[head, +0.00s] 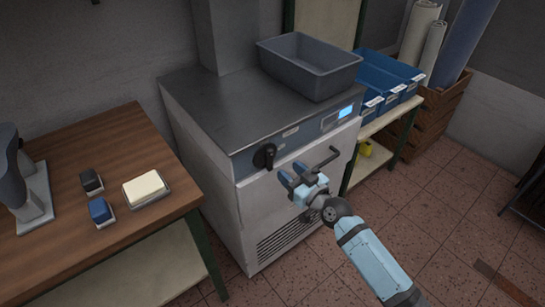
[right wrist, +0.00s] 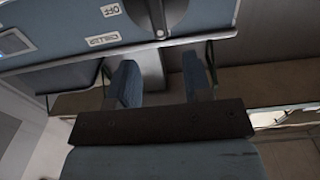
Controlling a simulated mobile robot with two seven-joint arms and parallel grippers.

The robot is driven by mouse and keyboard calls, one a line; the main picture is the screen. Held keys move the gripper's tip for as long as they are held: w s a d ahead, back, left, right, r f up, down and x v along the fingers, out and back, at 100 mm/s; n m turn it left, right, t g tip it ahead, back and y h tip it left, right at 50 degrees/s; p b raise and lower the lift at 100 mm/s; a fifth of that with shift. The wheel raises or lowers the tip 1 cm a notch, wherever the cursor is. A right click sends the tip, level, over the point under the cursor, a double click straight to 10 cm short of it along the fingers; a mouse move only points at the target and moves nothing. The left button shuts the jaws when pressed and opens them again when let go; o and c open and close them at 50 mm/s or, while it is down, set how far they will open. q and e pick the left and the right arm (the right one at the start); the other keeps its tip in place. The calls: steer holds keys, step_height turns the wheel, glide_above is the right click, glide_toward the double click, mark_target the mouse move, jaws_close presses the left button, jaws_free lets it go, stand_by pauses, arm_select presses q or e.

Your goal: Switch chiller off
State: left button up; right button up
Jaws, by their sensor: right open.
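The chiller (head: 215,125) is a grey metal cabinet in the middle of the head view. Its front panel has a black rotary knob (head: 264,156) and a lit blue display (head: 345,112). The knob also shows at the top of the right wrist view (right wrist: 155,12), beside an "OFF" label (right wrist: 111,10) and a second label plate. My right gripper (head: 289,174) is open and empty, in front of the chiller, just below and right of the knob and apart from it. Its two fingers show in the right wrist view (right wrist: 160,82). My left gripper is not in view.
A dark bar handle (head: 323,160) sticks out of the chiller front close to my right gripper. A grey bin (head: 308,66) stands on the chiller top. A wooden table (head: 120,145) with small blocks is at the left. Blue bins (head: 385,75) are on a shelf at the right.

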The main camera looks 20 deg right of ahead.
mark_target(272, 155)
steer(key=x, duration=0.7)
steer(key=shift+w+a, duration=0.1)
steer(key=shift+w, duration=0.3)
steer(key=shift+c, duration=0.4)
steer(key=shift+f, duration=0.1)
jaws_close()
steer(key=shift+m, duration=0.3)
steer(key=shift+w+d+f+m+b, duration=0.15)
steer(key=shift+d+f+m, duration=0.3)
steer(key=shift+m, duration=2.4)
steer(key=shift+w+d+f+m+b, duration=0.15)
steer(key=shift+d+f+m, duration=0.25)
steer(key=shift+m, duration=2.5)
steer(key=shift+w+d+f+m+b, duration=0.15)
steer(key=shift+d+f+m, duration=0.25)
steer(key=shift+m, duration=2.45)
